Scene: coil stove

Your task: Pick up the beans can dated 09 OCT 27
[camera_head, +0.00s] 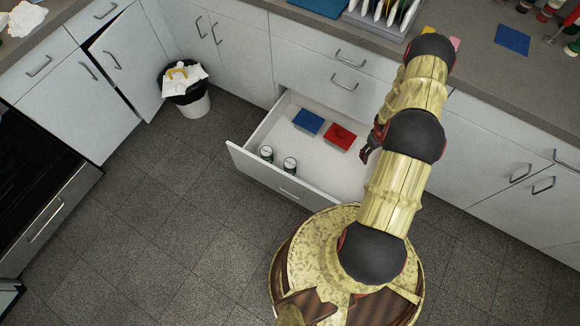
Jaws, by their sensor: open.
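Two small cans stand upright in the open drawer (248,151), near its front left corner. The left can (266,153) and the right can (290,165) look alike, with pale tops and dark sides. Their labels and dates are too small to read, so I cannot tell which is dated 09 OCT 27. My gripper (366,154) is open and empty at the right side of the drawer, apart from both cans. My arm hides part of the gripper and the drawer's right end.
A blue item (308,121) and a red item (340,136) lie at the back of the drawer. A bin (188,92) with paper and a yellow item stands to the left. A cabinet door (122,60) is ajar. The floor left of the drawer is clear.

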